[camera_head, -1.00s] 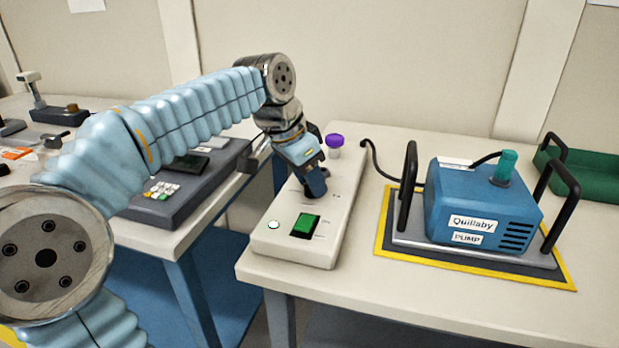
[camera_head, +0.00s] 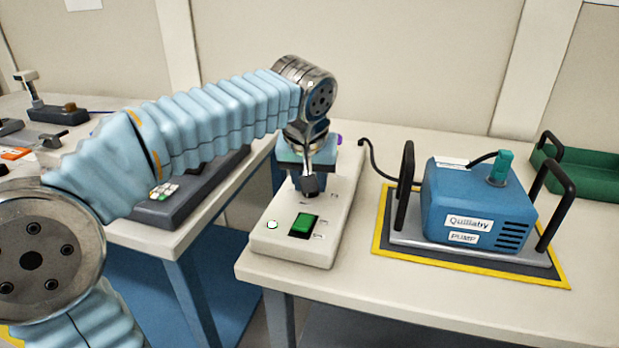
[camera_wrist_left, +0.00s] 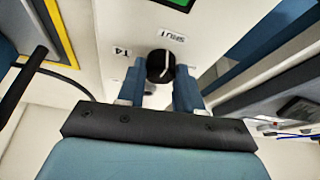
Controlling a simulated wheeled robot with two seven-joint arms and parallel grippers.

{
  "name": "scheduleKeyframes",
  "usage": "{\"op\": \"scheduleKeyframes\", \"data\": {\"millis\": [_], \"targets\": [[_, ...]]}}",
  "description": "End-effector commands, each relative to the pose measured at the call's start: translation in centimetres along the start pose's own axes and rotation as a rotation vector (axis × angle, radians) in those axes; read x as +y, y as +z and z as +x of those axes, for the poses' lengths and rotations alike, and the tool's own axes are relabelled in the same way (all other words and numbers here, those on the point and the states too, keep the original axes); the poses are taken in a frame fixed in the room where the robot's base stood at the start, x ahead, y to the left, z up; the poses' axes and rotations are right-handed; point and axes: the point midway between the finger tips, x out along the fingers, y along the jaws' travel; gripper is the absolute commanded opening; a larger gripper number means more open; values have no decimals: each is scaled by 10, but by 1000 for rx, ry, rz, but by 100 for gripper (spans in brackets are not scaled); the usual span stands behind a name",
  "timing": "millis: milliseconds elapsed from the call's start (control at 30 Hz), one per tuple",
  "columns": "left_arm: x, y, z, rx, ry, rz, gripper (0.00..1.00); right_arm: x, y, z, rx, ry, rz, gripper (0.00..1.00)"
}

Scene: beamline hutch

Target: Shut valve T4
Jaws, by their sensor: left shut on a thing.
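The T4 valve is a black round knob (camera_wrist_left: 158,67) with a white mark, on the top of a cream panel box (camera_head: 338,210). In the left wrist view a "T4" label (camera_wrist_left: 121,51) lies to its left and a "SHUT" label (camera_wrist_left: 172,36) just above it. The white mark is on the knob's right side and runs roughly up and down the picture, its upper end toward the SHUT label. My left gripper (camera_wrist_left: 160,88) is shut on the knob, a finger on each side; it also shows in the head view (camera_head: 309,185), hiding most of the knob.
The box also carries a green switch (camera_head: 303,225), a white round button (camera_head: 271,225) and a purple knob (camera_head: 339,139), partly hidden. A blue pump (camera_head: 480,205) with black handles stands to the right on a yellow-edged mat. A green tray (camera_head: 578,172) is farther right.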

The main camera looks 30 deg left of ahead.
Motion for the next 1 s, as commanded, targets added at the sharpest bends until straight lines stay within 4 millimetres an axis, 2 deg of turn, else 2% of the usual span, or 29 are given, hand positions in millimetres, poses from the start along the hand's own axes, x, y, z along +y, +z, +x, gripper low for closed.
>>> {"op": "scheduleKeyframes", "data": {"millis": [300, 767, 800, 933, 1000], "targets": [[1, 0, 0, -1, -32, -81, 5, 0, 0, 0, 0, 0, 0, 43], [1, 0, 0, -1, -36, -90, 5, 0, 0, 0, 0, 0, 0, 43], [1, 0, 0, -1, -36, -90, 41, 0, 0, 0, 0, 0, 0, 43], [1, 0, 0, -1, -36, -90, 61, 0, 0, 0, 0, 0, 0, 43], [1, 0, 0, -1, -36, -89, 61, 0, 0, 0, 0, 0, 0, 43]]}}
